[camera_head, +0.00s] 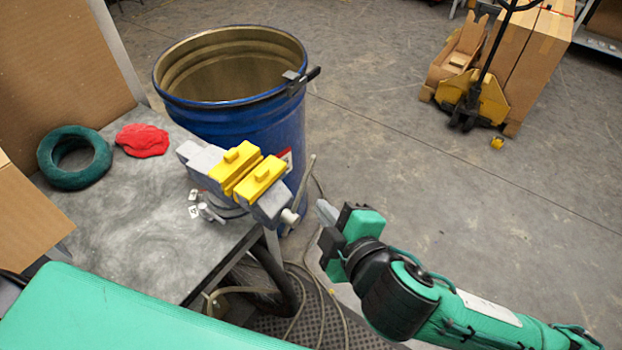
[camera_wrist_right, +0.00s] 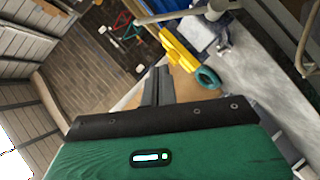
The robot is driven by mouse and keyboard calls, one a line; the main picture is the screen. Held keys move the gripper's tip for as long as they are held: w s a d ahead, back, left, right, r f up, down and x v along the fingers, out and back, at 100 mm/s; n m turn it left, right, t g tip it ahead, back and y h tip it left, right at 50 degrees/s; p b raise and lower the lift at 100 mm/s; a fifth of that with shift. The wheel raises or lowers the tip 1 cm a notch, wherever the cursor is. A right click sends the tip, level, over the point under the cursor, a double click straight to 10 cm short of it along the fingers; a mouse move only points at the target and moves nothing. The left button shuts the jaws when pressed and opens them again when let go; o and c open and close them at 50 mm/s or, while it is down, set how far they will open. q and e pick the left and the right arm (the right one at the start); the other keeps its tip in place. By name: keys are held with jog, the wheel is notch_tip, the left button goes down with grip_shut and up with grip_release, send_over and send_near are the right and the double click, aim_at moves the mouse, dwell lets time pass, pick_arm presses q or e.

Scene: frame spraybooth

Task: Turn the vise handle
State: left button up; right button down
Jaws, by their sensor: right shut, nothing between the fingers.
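The vise (camera_head: 235,178) is grey with yellow jaws and sits at the right corner of the grey workbench. Its handle (camera_head: 306,183) is a thin grey bar, slanting near-upright at the end of the screw, on the vise's right. My right gripper (camera_head: 322,212) is shut and empty, just right of the handle, with a small gap that seems to separate them. In the right wrist view the shut fingers (camera_wrist_right: 156,86) point toward the yellow vise jaws (camera_wrist_right: 180,48). My left gripper is not in view.
A blue drum (camera_head: 232,115) stands open behind the vise. A teal ring (camera_head: 74,158) and a red cloth (camera_head: 142,140) lie on the workbench (camera_head: 130,225). Hoses (camera_head: 300,290) lie on the floor below.

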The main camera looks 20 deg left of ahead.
aim_at(306, 173)
jog(key=w+d+f+p+x, duration=0.1)
jog(key=d+p+x, duration=0.1)
jog(key=x, duration=1)
jog(key=shift+w+f+p, duration=0.3)
jog(key=shift+p, duration=0.25)
jog(key=shift+w, duration=0.1)
jog(key=shift+w+d+f+g+p, duration=0.1)
jog(key=shift+w+g+p, duration=0.15)
jog(key=shift+p, duration=0.2)
jog(key=shift+m, duration=0.3)
